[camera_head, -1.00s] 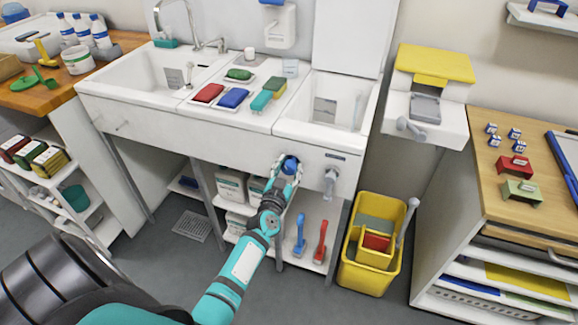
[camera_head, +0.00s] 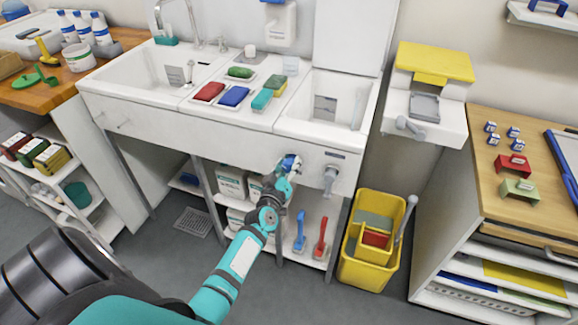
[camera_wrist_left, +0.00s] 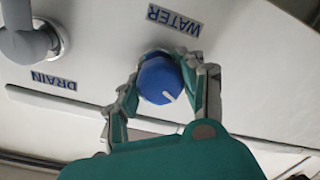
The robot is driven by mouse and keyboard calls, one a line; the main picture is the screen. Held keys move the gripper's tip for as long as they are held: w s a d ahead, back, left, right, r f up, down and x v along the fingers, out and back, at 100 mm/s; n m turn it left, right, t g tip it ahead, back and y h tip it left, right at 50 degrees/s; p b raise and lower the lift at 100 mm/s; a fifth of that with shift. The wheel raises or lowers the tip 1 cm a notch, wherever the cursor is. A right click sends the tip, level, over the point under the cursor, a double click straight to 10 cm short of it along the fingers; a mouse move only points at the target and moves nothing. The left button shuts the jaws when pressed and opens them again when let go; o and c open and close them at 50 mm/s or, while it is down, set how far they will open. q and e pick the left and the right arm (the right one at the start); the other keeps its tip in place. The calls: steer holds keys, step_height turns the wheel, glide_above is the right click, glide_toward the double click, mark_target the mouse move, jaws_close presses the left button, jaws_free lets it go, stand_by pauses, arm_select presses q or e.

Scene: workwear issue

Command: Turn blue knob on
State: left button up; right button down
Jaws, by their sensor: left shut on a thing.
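The blue knob (camera_head: 291,162) sits on the white front panel of the sink unit, below the right basin. In the left wrist view the round blue knob (camera_wrist_left: 160,79) has a white mark pointing down and right, and a WATER label (camera_wrist_left: 174,20) stands beside it. My left gripper (camera_head: 286,168) is at the knob; in the left wrist view its fingers (camera_wrist_left: 163,85) are on both sides of the knob, shut on it. My right gripper is not in view.
A grey drain handle (camera_head: 330,179) sticks out just right of the knob, with its DRAIN label (camera_wrist_left: 54,79) in the left wrist view. A yellow bucket (camera_head: 349,272) stands on the floor at right.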

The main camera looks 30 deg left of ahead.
arm_select(q)
steer(key=shift+f+n, duration=0.1)
steer(key=shift+n, duration=0.2)
steer(key=o, duration=1.2)
steer(key=v, duration=1.2)
